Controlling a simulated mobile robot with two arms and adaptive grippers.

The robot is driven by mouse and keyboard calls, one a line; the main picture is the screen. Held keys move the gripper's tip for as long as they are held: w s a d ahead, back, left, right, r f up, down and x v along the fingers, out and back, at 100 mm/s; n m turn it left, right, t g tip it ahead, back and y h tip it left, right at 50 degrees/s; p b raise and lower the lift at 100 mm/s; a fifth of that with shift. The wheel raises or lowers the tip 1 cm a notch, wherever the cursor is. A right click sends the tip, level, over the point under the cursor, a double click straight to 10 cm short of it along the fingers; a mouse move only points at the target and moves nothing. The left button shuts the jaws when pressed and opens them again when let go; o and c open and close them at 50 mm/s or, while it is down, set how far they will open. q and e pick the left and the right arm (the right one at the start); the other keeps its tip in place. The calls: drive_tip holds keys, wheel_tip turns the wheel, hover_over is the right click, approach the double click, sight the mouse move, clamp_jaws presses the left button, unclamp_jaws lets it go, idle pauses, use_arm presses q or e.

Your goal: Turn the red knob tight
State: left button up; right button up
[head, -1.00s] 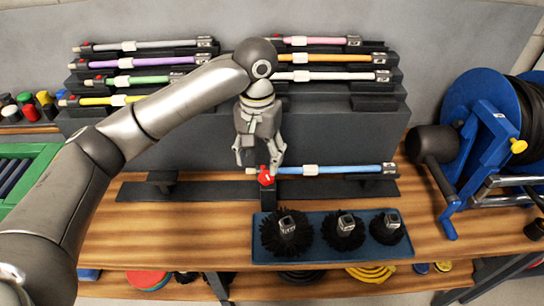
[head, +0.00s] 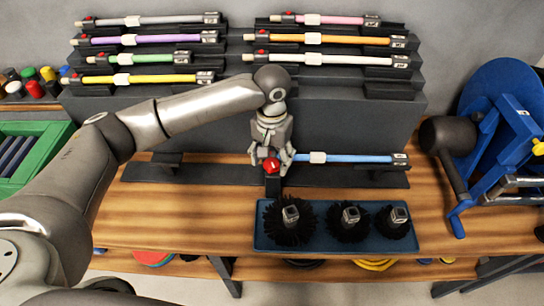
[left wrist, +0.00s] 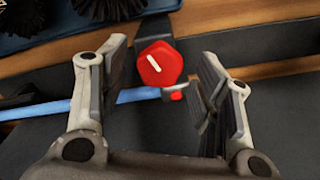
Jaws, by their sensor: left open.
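The red knob (head: 272,166) sits on a dark clamp near the left end of the blue rod (head: 350,158), which lies level in its holder on the bench. My left gripper (head: 271,157) is just above and behind the knob, fingers pointing down. In the left wrist view the knob (left wrist: 160,64) shows a white line mark on its face and lies between and beyond the two open fingers (left wrist: 160,85). A gap shows on both sides of it, so the fingers look apart from it. My right gripper is not in view.
A blue tray (head: 262,243) with three round black brushes (head: 291,222) lies in front of the rod. A grey rack (head: 225,125) with several coloured rods stands behind. A blue reel (head: 505,110) stands at right, a green crate (head: 50,155) at left.

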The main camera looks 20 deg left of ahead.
use_arm(q)
drive_tip(key=shift+f, duration=0.25)
drive_tip(key=shift+c, duration=0.7)
drive_tip(key=c, duration=0.9)
drive_tip(key=shift+r+p, duration=0.15)
drive_tip(key=shift+p, duration=0.3)
drive_tip(key=m+p, duration=0.3)
drive_tip(key=p, duration=0.1)
drive_tip(key=shift+r, duration=0.1)
drive_tip(key=shift+f+m+p, duration=0.2)
drive_tip(key=shift+m+p, duration=0.3)
drive_tip(key=shift+m, duration=0.3)
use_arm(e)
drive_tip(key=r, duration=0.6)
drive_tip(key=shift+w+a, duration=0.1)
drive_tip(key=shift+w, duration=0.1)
